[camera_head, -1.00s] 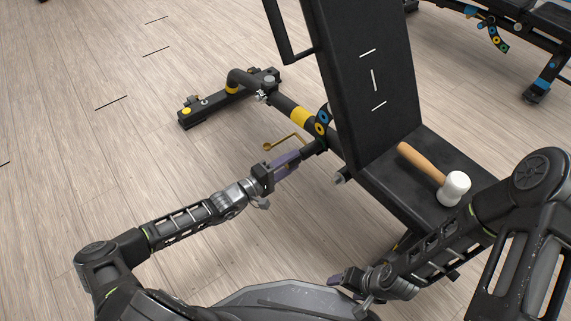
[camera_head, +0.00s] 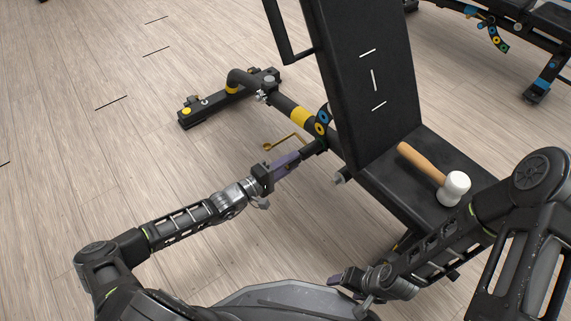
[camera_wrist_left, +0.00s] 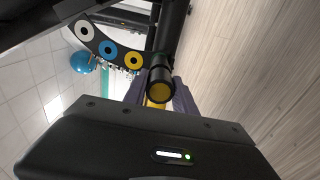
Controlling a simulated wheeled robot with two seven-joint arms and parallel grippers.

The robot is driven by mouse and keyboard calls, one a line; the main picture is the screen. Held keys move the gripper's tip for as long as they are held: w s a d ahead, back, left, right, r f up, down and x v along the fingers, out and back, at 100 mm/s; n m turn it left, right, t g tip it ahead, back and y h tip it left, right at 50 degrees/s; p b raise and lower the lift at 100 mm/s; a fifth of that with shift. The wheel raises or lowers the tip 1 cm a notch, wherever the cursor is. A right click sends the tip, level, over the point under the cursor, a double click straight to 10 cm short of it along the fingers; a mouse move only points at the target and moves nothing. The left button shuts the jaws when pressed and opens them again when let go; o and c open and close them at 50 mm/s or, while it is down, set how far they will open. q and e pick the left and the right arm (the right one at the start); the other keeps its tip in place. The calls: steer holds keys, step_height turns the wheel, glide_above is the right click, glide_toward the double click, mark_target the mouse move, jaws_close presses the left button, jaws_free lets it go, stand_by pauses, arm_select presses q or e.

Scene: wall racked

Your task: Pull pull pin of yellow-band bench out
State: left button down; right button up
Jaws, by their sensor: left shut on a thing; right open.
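The yellow-band bench is black, with a yellow band (camera_head: 302,118) around its frame tube. Its pull pin (camera_head: 312,147) shows as a dark cylinder low on the frame below the backrest. My left gripper (camera_head: 297,155) reaches it from the lower left and is shut on it. In the left wrist view, the dark pin with a yellow round end (camera_wrist_left: 160,92) sits between the purple fingers, which partly hide it. My right gripper (camera_head: 337,281) is open and empty, low in the head view, in front of the bench seat.
A mallet with a wooden handle and white head (camera_head: 454,188) lies on the bench seat (camera_head: 423,207). A thin brass-coloured bar (camera_head: 284,140) is close to my left gripper. A blue-marked bench (camera_head: 548,70) stands at upper right. The floor at left is clear.

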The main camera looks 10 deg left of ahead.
arm_select(q)
steer(key=shift+p+v, duration=0.55)
steer(key=shift+v, duration=0.5)
steer(key=c, duration=0.9)
jaws_free()
steer(key=p+v, duration=0.2)
steer(key=v, duration=0.6)
steer(key=shift+d+p, duration=0.1)
steer(key=shift+p, duration=0.3)
